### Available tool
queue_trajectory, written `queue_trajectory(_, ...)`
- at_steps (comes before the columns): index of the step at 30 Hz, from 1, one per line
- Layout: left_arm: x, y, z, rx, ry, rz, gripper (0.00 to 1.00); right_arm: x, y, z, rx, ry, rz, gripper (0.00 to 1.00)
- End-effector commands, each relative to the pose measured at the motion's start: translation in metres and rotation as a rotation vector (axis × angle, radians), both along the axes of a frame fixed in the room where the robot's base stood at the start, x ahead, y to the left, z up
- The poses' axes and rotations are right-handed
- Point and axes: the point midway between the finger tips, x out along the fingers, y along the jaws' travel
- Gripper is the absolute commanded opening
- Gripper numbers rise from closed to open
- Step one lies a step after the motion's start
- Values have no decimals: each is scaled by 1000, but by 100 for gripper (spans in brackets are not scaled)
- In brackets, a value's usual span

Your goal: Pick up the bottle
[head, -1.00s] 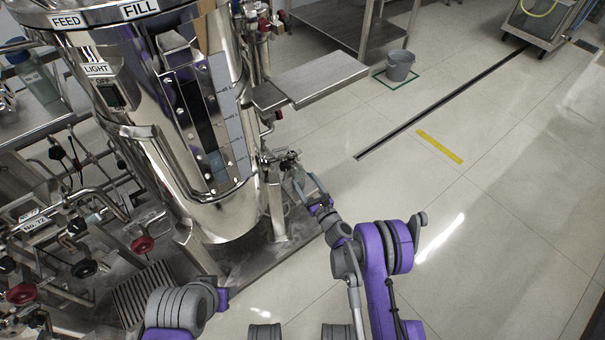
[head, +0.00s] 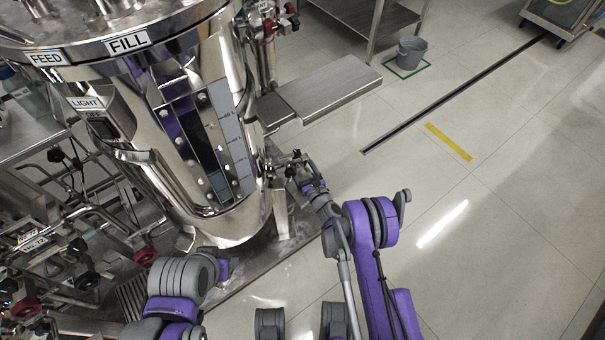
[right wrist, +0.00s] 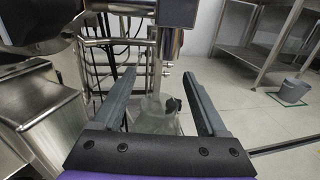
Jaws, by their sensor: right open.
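A clear, see-through bottle (right wrist: 152,118) stands low beneath a steel valve or pipe end in the right wrist view. It shows between the two fingers of my right gripper (right wrist: 158,76), which is open and points toward it. I cannot tell whether the fingers reach around it. In the head view my right gripper (head: 300,177) is beside the lower right of the steel tank, and the bottle there is mostly hidden by it. My left gripper is out of view; only part of the left arm shows.
The large steel tank (head: 235,215) stands close left of my right gripper. Pipes with red-handled valves (head: 145,256) fill the left. A steel step (head: 330,90) and a grey bucket (head: 411,52) stand beyond. The floor to the right is open.

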Motion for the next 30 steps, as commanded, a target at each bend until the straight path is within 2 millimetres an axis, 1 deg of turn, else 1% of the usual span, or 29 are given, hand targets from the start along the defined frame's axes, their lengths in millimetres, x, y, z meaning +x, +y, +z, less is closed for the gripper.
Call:
queue_trajectory(3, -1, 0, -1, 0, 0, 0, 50, 0, 0, 0, 0, 0, 0, 75)
queue_trajectory(4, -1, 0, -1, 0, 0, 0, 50, 0, 0, 0, 0, 0, 0, 73)
queue_trajectory(16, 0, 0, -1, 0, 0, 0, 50, 0, -1, 0, 0, 0, -1, 1)
queue_trajectory(17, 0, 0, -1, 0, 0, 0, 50, 0, -1, 0, 0, 0, -1, 0)
queue_trajectory(30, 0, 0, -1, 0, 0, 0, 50, 0, 0, 0, 1, 0, 0, 0)
